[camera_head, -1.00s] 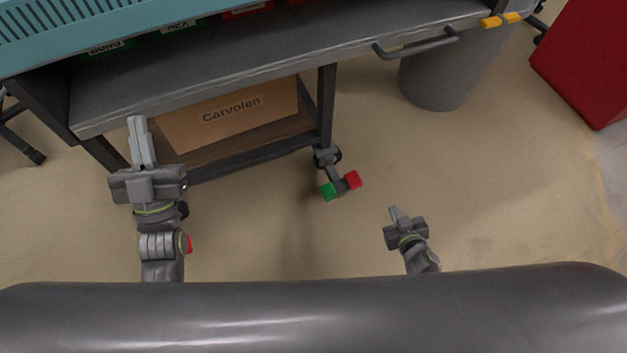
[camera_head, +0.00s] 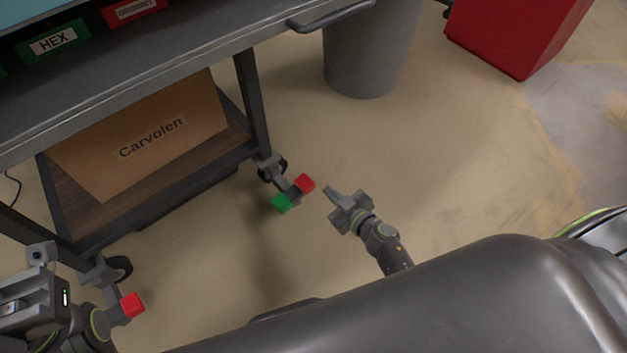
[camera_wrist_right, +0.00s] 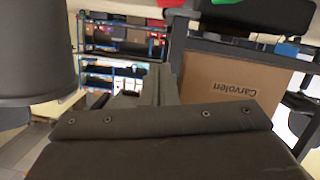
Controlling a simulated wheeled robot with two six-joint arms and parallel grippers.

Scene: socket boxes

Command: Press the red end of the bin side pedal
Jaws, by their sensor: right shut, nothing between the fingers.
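The pedal nearer the grey bin sits by the cart's right caster, with a red end (camera_head: 304,184) and a green end (camera_head: 281,203). My right gripper (camera_head: 329,190) is shut and empty, just right of the red end, with a small gap in the picture; the depth is unclear. In the right wrist view its fingers (camera_wrist_right: 161,84) point ahead. Another pedal at the left caster shows a red end (camera_head: 132,305). My left gripper (camera_head: 32,295) is at the lower left edge beside that pedal; its fingertips are not clearly visible.
The grey bin (camera_head: 364,55) stands behind the pedal, and a red cabinet (camera_head: 515,35) is farther right. The cart's lower shelf holds a Carvolen box (camera_head: 150,140), also in the right wrist view (camera_wrist_right: 232,80). Open floor lies right of the pedal.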

